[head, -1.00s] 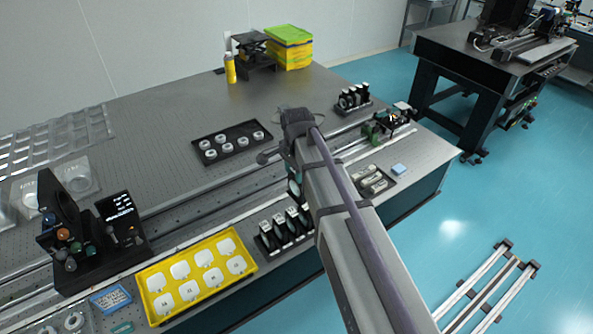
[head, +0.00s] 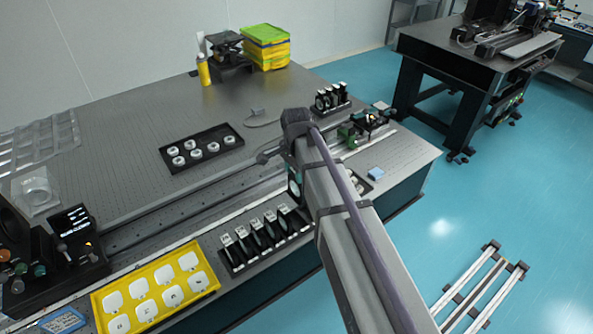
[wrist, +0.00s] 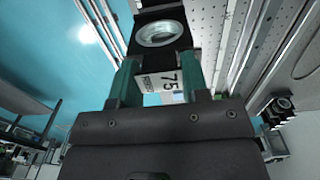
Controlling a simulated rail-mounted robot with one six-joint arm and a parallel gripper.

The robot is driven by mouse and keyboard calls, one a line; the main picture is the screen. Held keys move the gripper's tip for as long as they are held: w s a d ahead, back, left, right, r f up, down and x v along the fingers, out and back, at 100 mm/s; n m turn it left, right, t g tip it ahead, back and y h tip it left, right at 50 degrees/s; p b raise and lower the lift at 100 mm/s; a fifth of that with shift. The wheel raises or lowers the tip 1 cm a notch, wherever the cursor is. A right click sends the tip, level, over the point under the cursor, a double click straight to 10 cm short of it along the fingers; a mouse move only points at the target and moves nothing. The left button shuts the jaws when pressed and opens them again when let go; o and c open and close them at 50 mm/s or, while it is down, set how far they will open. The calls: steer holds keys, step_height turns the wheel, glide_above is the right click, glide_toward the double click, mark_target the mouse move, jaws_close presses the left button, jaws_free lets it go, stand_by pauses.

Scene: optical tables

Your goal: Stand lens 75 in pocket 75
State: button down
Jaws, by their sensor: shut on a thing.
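My gripper (wrist: 160,82) is shut on lens 75 (wrist: 160,34), a round glass in a black mount with a white label that reads 75 sideways. The label sits between the two green fingers. In the head view the held lens (head: 294,187) shows partly beside my arm, near the right end of a black slotted rack (head: 236,268); the arm hides most of the gripper. The rack holds several dark lens mounts with pale tops. Its pocket numbers are too small to read, so I cannot tell which pocket is 75.
A yellow tray (head: 107,312) of white-capped pieces lies left of the rack. A black tray (head: 205,158) of white rings lies farther back. Another group of upright mounts (head: 331,96) stands at the back right. Rails cross the table behind the rack.

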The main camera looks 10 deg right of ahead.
step_height(320, 180, down, 14)
steer(key=b, duration=1.2)
steer(key=shift+r+b, duration=0.2)
steer(key=shift+b, duration=0.15)
steer(key=shift+f, duration=0.2)
steer(key=shift+c, duration=0.4)
jaws_free()
steer(key=shift+r, duration=0.1)
steer(key=shift+r+p, duration=4.9)
steer(key=shift+r, duration=0.1)
